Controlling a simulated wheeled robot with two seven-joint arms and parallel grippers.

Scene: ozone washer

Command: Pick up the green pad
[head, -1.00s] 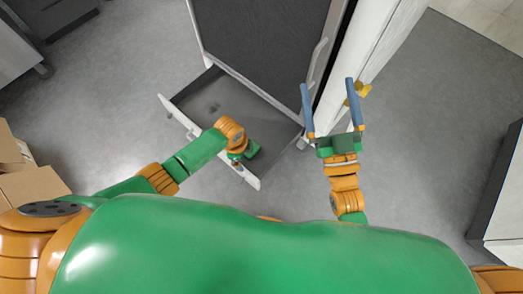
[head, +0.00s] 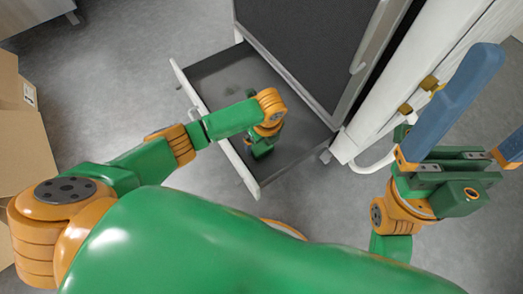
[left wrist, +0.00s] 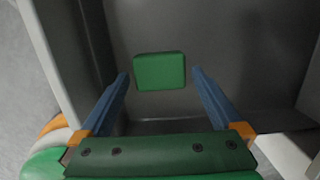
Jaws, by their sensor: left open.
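The green pad (left wrist: 159,68) is a small rounded block lying on the grey floor of the open drawer, as the left wrist view shows. My left gripper (left wrist: 160,76) is open and empty, with its blue fingers on either side of the pad in that view; I see no contact. In the head view my left gripper (head: 263,147) reaches down into the drawer (head: 181,76) near its front wall. Its fingers and the pad are hidden there. My right gripper (head: 498,105) is raised at the right, fingers wide apart and empty, one cut off by the picture edge.
A dark-fronted cabinet door (head: 310,40) stands above the drawer's back. A white cabinet side (head: 400,95) with yellow fittings is close to my right gripper. Cardboard boxes (head: 28,135) stand at the left. The grey floor between boxes and drawer is clear.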

